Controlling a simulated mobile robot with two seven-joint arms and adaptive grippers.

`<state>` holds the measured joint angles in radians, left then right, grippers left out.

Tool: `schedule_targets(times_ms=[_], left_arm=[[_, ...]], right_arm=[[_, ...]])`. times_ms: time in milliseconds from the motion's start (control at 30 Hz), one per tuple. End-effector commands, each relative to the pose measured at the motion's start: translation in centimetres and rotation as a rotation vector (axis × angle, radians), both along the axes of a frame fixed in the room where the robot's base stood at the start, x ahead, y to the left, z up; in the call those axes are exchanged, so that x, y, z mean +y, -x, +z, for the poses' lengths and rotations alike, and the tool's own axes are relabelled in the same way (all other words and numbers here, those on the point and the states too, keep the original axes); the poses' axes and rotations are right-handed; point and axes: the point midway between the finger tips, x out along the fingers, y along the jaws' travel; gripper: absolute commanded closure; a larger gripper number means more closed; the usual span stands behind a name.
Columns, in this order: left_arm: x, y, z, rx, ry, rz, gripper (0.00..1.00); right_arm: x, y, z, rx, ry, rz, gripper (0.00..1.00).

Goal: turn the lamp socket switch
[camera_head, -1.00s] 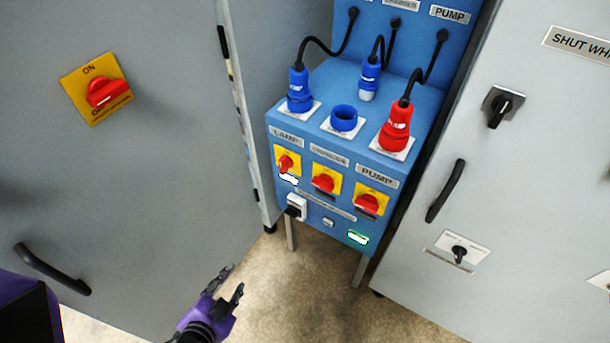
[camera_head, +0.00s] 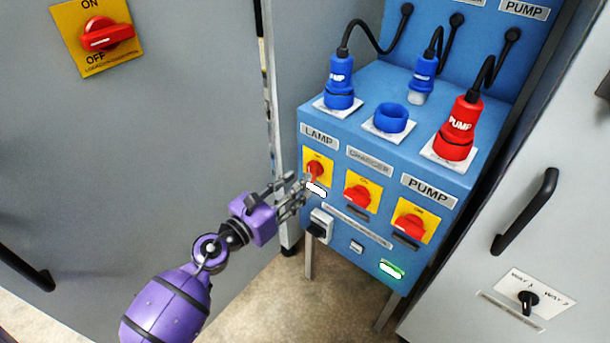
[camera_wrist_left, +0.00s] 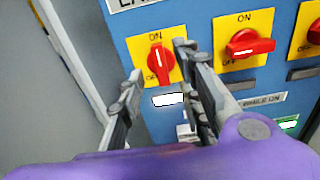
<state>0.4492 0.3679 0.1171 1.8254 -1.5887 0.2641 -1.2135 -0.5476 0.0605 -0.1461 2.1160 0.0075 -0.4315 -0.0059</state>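The lamp socket switch (camera_head: 315,169) is a red knob on a yellow ON/OFF plate under the LAMP label, at the upper left of the blue box's front. In the left wrist view the knob (camera_wrist_left: 161,64) stands nearly upright. My left gripper (camera_head: 302,189) is in front of the lamp plate. In the wrist view its two fingers (camera_wrist_left: 158,62) are apart, one on each side of the knob, with nothing held. I cannot tell whether either finger touches the knob. My right gripper is not in view.
The charger switch (camera_head: 361,196) and pump switch (camera_head: 413,227) sit to the right, their knobs nearly level. A blue lamp plug (camera_head: 340,82) and red pump plug (camera_head: 458,128) stand on top. Grey cabinets flank the blue box (camera_head: 345,230) closely.

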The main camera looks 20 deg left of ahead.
Motion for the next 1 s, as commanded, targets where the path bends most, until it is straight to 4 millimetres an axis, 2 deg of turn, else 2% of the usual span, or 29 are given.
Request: schedule_targets(times_ms=[100, 267, 600, 667, 867, 1000], left_arm=[[-0.8, -1.9, 0.1, -0.001, 0.003, -0.001, 0.68], [-1.3, -3.5, 0.0, 0.001, 0.002, 0.001, 0.68], [-1.5, -4.0, -0.1, 0.002, 0.003, 0.001, 0.68], [-1.5, -4.0, -0.1, 0.002, 0.003, 0.001, 0.73], [-1.5, -4.0, -0.1, 0.002, 0.003, 0.001, 0.99], [-1.5, -4.0, -0.1, 0.002, 0.003, 0.001, 1.0]], right_arm=[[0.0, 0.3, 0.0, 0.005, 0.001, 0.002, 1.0], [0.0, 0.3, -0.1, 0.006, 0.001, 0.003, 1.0], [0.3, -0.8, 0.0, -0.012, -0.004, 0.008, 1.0], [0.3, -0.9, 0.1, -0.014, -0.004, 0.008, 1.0], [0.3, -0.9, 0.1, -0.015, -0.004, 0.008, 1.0], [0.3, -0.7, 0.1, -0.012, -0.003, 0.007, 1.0]])
